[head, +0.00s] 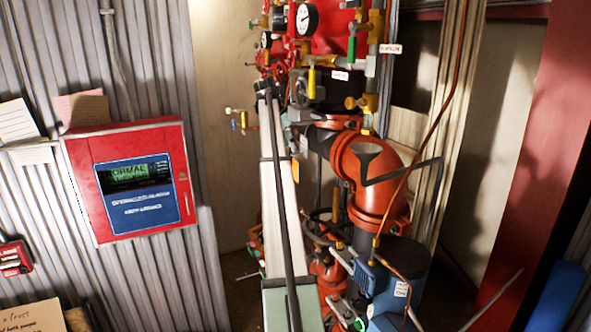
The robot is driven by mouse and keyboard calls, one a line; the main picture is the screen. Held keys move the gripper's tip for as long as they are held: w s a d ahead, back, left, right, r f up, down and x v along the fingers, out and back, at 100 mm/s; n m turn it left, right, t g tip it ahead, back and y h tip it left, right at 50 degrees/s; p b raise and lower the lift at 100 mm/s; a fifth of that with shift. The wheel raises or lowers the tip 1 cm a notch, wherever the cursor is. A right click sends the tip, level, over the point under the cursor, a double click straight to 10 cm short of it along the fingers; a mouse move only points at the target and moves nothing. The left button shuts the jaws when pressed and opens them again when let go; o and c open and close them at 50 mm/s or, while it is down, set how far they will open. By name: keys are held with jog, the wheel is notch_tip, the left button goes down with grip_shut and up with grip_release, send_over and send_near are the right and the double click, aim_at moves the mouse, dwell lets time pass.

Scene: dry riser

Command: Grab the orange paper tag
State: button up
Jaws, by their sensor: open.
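A small flat orange patch (295,170) shows just right of my pale arm, partly hidden by it; it may be the orange paper tag, but it is too small to be sure. My arm reaches up the middle of the view into the pipework. My gripper (266,84) is a small dark shape at the arm's far end, near red and brass fittings, above and left of the orange patch. It is open. I see nothing held in it, though its fingers are hard to make out.
A pressure gauge (307,19), brass valves and a large orange-red pipe elbow (371,180) crowd the middle and right. A red alarm panel (87,190) hangs on the corrugated wall at left, with paper notes around it. A red column (520,190) stands at right.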

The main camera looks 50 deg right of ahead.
aim_at(295, 153)
jog(key=p+x, duration=0.1)
jog(key=x, duration=0.4)
jog(key=shift+s+d+p, duration=0.15)
jog(key=shift+d+p, duration=0.1)
jog(key=shift+p, duration=0.05)
jog(key=shift+c, duration=0.3)
jog(key=c, duration=0.8)
